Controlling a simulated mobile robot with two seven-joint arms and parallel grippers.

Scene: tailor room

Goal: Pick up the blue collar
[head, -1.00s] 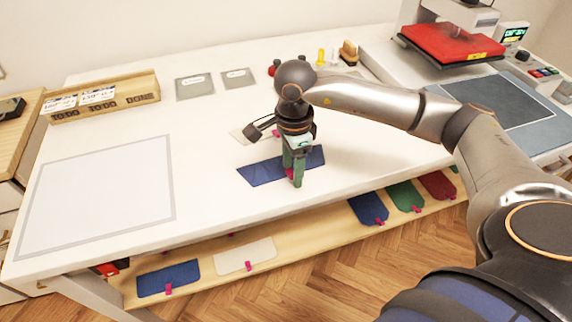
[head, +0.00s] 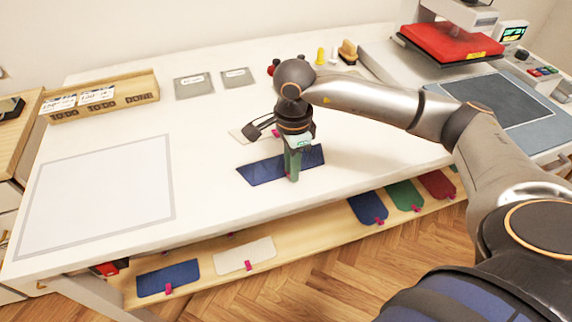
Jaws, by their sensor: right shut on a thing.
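A dark blue strip, the blue collar (head: 262,170), lies on the white table in the middle of the head view, slanting up to the right. My right gripper (head: 292,177) points down over the collar's middle, its green fingers closed together on it. The fingers hide the collar's middle part. The collar looks flat at table height; I cannot tell whether it is lifted at all. My left gripper is out of view.
A wooden box (head: 120,99) with cards stands at back left. A red-topped press (head: 450,42) stands at back right. Several coloured pieces lie on the shelf (head: 310,240) below. The table's left middle is clear.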

